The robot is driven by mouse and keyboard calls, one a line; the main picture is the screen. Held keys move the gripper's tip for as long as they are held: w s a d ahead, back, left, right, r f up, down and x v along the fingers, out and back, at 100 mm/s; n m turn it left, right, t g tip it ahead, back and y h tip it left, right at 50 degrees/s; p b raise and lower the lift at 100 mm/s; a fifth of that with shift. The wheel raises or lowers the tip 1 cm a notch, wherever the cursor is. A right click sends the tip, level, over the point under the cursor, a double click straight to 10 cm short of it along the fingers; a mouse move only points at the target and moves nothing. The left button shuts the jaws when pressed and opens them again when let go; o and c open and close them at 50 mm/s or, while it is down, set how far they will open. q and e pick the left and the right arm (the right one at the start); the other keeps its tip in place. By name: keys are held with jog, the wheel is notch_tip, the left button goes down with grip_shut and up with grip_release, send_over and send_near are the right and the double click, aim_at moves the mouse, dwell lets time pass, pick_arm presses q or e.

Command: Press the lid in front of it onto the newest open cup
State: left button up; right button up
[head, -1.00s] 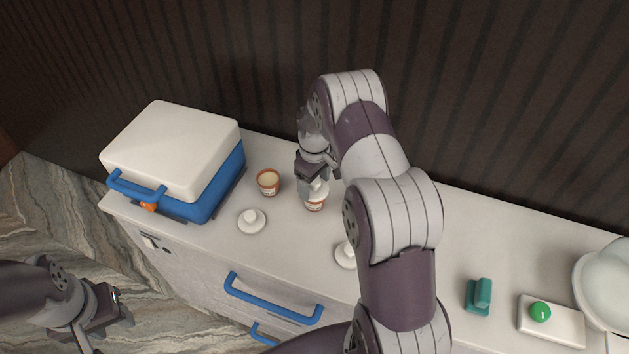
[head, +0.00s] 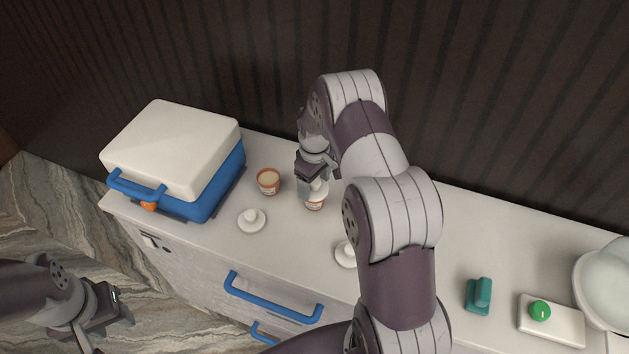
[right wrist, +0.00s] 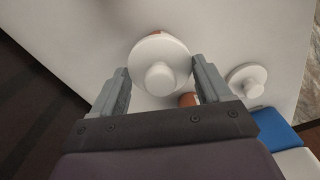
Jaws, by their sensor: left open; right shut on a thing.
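A small orange-brown cup with a label (head: 314,204) stands on the counter under my right gripper (head: 316,182). The right gripper is shut on a white knobbed lid (right wrist: 160,72), which lies over the cup; whether it is fully seated is hard to tell. A sliver of orange shows past the lid's edge in the right wrist view. An open cup with pale filling (head: 268,181) stands to the left, and a white knobbed lid (head: 251,220) lies in front of it. My left gripper (head: 122,305) is open and empty, low at the left.
A blue cooler box with a white top (head: 172,150) stands left of the cups. Another white lid (head: 344,255) is partly hidden by my right arm. A teal block (head: 479,295), a pad with a green button (head: 540,311) and a white bowl (head: 606,285) are at right.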

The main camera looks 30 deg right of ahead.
dwell(0.4)
jog(key=o, duration=1)
jog(key=shift+c, duration=0.2)
jog(key=shift+r, duration=0.1)
jog(key=shift+r+p, duration=2.65)
jog(key=shift+r, duration=0.8)
jog(key=shift+f, duration=0.1)
grip_shut()
jog(key=shift+f, duration=0.1)
